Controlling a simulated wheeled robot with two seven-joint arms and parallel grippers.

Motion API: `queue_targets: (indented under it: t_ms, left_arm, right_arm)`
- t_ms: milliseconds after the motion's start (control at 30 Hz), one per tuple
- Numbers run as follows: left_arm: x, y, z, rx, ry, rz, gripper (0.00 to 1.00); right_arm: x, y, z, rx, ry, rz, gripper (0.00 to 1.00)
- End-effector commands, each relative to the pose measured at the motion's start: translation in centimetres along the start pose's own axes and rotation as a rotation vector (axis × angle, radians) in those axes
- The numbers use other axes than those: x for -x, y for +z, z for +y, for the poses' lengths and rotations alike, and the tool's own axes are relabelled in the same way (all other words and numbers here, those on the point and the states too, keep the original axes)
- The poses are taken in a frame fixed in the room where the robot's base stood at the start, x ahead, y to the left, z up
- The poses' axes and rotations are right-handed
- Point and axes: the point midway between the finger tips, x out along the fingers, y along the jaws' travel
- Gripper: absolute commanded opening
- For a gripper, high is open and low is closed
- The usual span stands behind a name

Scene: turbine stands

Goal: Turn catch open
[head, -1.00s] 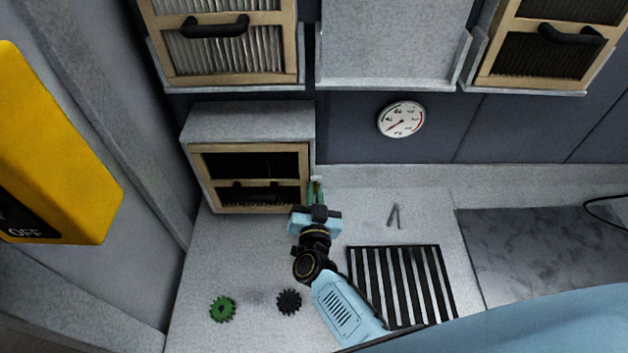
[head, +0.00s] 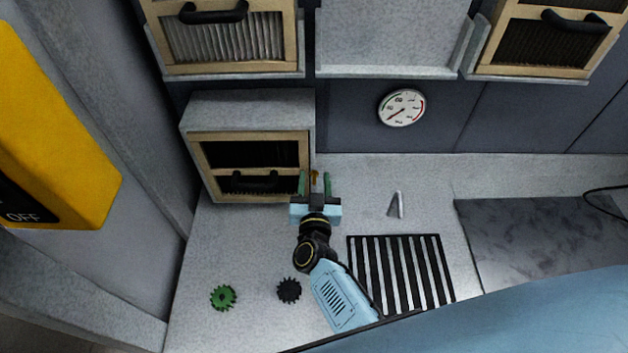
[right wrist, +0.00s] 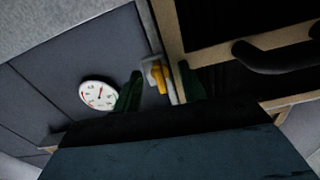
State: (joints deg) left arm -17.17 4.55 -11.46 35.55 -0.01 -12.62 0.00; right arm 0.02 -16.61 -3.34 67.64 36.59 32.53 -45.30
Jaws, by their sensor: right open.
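The catch (head: 314,178) is a small yellow-orange piece at the right edge of the lower wood-framed filter unit (head: 250,139). It also shows in the right wrist view (right wrist: 158,78), mounted on a pale block beside the frame. My right gripper (head: 315,184) is open, its green fingers spread to the left and right of the catch. In the right wrist view the fingers (right wrist: 160,90) stand on both sides of the catch; I cannot tell whether they touch it. My left gripper is not in view.
The filter unit's black handle (head: 255,181) is left of my right gripper. A green gear (head: 222,298), a black gear (head: 289,290), a slatted grate (head: 400,275) and a small grey bent piece (head: 396,205) lie on the bench. A gauge (head: 401,108) is on the back wall.

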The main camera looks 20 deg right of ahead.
Motion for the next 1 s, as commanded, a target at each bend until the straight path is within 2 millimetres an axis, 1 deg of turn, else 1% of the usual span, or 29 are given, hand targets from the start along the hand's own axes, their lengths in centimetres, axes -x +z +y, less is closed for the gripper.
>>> queue_targets:
  t_ms: [167, 633, 767, 1000]
  left_arm:
    - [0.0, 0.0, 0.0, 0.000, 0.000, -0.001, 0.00]
    - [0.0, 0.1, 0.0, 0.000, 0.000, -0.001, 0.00]
    - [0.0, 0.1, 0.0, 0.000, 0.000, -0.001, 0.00]
    - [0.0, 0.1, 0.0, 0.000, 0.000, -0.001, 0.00]
  right_arm:
    - [0.9, 0.1, 0.0, 0.000, 0.000, -0.002, 0.42]
    - [4.6, 0.1, 0.0, -0.001, 0.000, -0.001, 0.42]
    - [5.0, 0.0, 0.0, -0.001, 0.000, 0.001, 0.42]
    - [5.0, 0.0, 0.0, -0.001, 0.000, 0.001, 0.42]
